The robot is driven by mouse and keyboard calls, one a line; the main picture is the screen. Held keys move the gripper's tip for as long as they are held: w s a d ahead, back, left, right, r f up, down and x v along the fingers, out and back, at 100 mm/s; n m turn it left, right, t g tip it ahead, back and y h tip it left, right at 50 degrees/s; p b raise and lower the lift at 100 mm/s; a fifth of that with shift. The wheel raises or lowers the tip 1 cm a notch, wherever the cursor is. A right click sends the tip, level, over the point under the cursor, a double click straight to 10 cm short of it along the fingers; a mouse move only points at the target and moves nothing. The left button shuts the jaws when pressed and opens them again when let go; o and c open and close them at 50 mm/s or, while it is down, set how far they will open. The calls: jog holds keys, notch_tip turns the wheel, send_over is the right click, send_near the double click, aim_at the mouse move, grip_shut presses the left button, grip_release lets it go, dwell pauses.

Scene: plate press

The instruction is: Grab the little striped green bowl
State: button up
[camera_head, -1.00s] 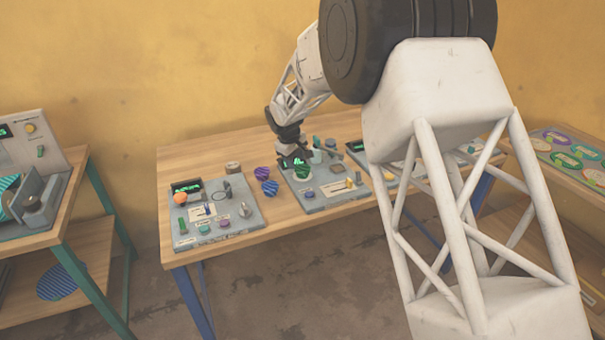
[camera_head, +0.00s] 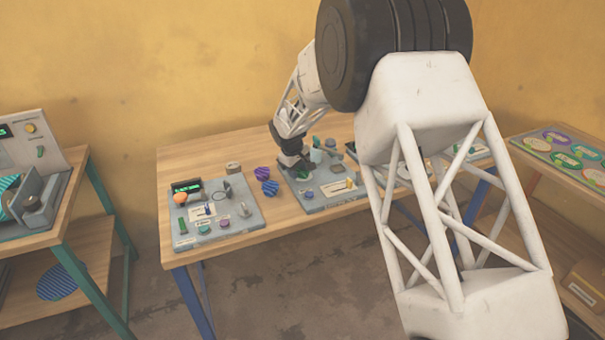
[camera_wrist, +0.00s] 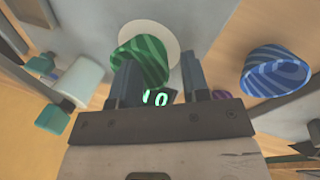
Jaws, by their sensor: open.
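The little striped green bowl (camera_wrist: 143,58) is in the wrist view in front of my gripper (camera_wrist: 160,72), over a pale round disc (camera_wrist: 167,35). My gripper is open. Its left finger overlaps the lower part of the bowl, and the right finger is to the right of it with a gap. I cannot tell whether a finger touches the bowl. In the head view my gripper (camera_head: 294,164) is low over the middle panel (camera_head: 318,201), and only a bit of the green bowl (camera_head: 304,174) shows beneath it.
A striped blue bowl (camera_wrist: 274,70) is to the right in the wrist view, with a striped purple one (camera_head: 262,172) beside it in the head view. A pale cylinder with a green end (camera_wrist: 78,82) is on the left. A control panel (camera_head: 245,220) lies on the table's left.

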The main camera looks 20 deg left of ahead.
jog(key=shift+c, duration=0.2)
grip_shut()
dwell(0.3)
jog(key=shift+r, duration=0.15)
jog(key=shift+w+v, duration=0.15)
jog(key=shift+v, duration=0.55)
jog(key=shift+w+v, duration=0.15)
jog(key=shift+v, duration=0.55)
jog(key=shift+s+d+r, duration=0.25)
jog(key=shift+r, duration=0.1)
jog(key=s+d, duration=0.3)
jog(key=s, duration=0.1)
jog(key=s+d+r, duration=0.1)
jog(key=s+d, duration=0.1)
jog(key=s, duration=0.2)
jog(key=s+d, duration=0.3)
jog(key=s, duration=0.1)
jog(key=shift+s+d+r, duration=0.15)
jog(key=shift+s+d, duration=0.2)
jog(key=shift+s, duration=0.05)
